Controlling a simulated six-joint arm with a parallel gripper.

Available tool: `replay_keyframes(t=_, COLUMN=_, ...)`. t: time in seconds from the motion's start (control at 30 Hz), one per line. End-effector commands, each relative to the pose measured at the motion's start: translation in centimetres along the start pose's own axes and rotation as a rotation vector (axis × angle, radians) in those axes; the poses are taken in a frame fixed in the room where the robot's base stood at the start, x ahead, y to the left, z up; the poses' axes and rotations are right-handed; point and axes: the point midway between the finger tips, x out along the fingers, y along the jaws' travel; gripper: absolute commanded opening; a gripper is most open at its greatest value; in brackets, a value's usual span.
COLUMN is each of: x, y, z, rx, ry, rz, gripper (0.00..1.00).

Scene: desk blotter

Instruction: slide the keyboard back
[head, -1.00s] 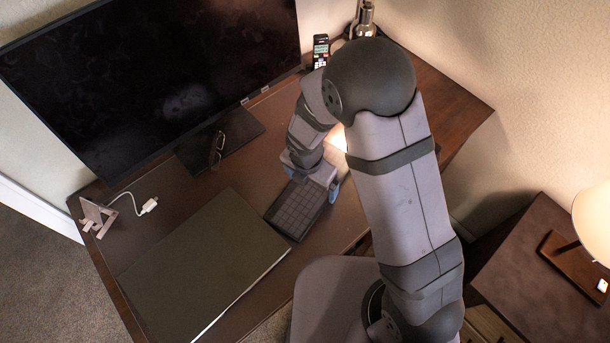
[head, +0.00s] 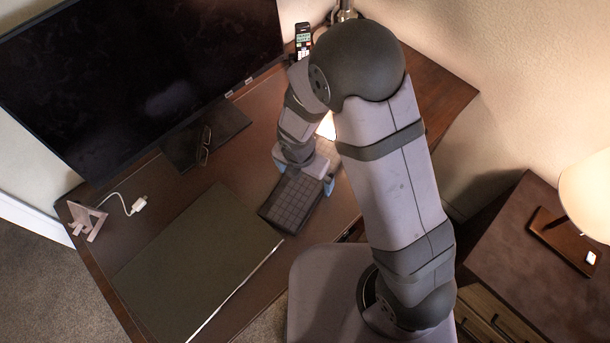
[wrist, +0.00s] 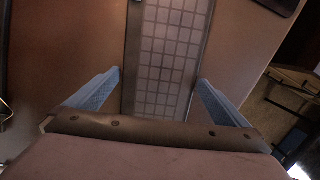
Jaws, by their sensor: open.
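The dark keyboard (head: 288,207) lies on the wooden desk, just right of the blotter (head: 195,262). In the wrist view the keyboard (wrist: 172,62) runs from the top edge down between my fingers, its keys facing up. My gripper (head: 303,172) is over the keyboard, with one blue finger on each side of it. In the wrist view my gripper (wrist: 158,82) is open, with a gap between each finger and the keyboard's sides. My arm hides part of the keyboard's far end in the head view.
A large monitor (head: 140,75) stands at the back left, with glasses (head: 205,145) by its base. A phone (head: 303,40) stands at the back. A small stand (head: 88,220) and a white cable (head: 138,204) are at the left. A side table (head: 505,240) with a lamp is at the right.

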Motion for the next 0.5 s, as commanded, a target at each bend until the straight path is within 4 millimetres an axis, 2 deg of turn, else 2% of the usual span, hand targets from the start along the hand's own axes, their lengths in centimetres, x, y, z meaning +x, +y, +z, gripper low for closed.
replay_keyframes(t=0.17, x=-1.4, y=0.1, z=0.1, rx=0.001, ry=-0.002, rz=0.002, gripper=1.00)
replay_keyframes(t=0.5, x=-5.7, y=0.0, z=0.0, rx=0.000, ry=-0.001, rz=0.002, gripper=1.00)
